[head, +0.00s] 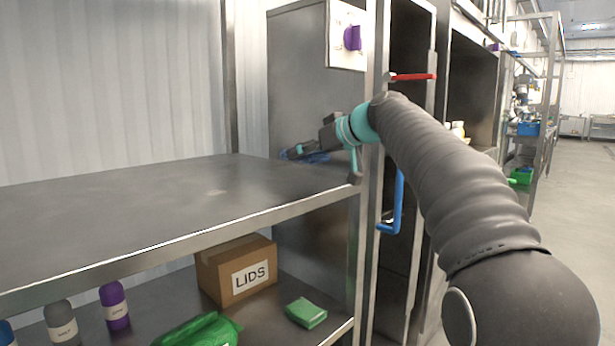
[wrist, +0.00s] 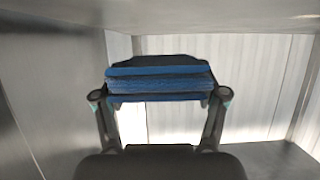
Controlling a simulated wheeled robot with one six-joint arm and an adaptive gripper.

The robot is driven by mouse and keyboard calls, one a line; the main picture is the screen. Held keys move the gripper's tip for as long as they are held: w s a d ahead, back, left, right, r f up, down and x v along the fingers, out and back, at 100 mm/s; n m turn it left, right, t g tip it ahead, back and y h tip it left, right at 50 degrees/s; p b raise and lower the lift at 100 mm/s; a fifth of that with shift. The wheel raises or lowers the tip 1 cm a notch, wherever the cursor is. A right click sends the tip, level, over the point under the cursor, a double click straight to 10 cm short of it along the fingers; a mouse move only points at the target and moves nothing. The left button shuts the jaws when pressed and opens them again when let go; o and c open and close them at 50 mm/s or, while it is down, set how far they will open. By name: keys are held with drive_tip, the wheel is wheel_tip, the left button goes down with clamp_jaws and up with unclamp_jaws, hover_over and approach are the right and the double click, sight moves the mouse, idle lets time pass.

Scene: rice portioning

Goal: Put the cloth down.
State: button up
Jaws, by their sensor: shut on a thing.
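A blue folded cloth (wrist: 160,86) is held between the fingers of my gripper (wrist: 158,98) in the wrist view. It looks like a flat, layered pad. In the head view my gripper (head: 296,152) is at the far right end of the metal shelf's top (head: 150,200), beside the grey side panel, and a bit of the blue cloth (head: 319,158) shows beneath it. The gripper is shut on the cloth. I cannot tell from these views whether the cloth touches the shelf top.
The shelf top is bare and wide to the left. On the lower shelf stand a cardboard LIDS box (head: 237,270), a green folded cloth (head: 306,312), a green bag (head: 200,331) and several bottles (head: 114,306). A post and a cabinet with red (head: 413,77) and blue (head: 398,205) handles are close to my arm.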

sight(308, 180)
drive_tip(key=shift+f+b, duration=0.45)
drive_tip(key=shift+f, duration=1.75)
drive_tip(key=shift+f, duration=0.25)
drive_tip(key=o, duration=1.6)
drive_tip(key=shift+r, duration=0.1)
drive_tip(key=shift+r, duration=0.1)
drive_tip(key=shift+d+r, duration=0.1)
drive_tip(key=shift+r, duration=0.05)
drive_tip(key=b+v, duration=0.1)
drive_tip(key=v, duration=1)
drive_tip(key=shift+s+d, duration=0.2)
drive_tip(key=shift+s, duration=0.2)
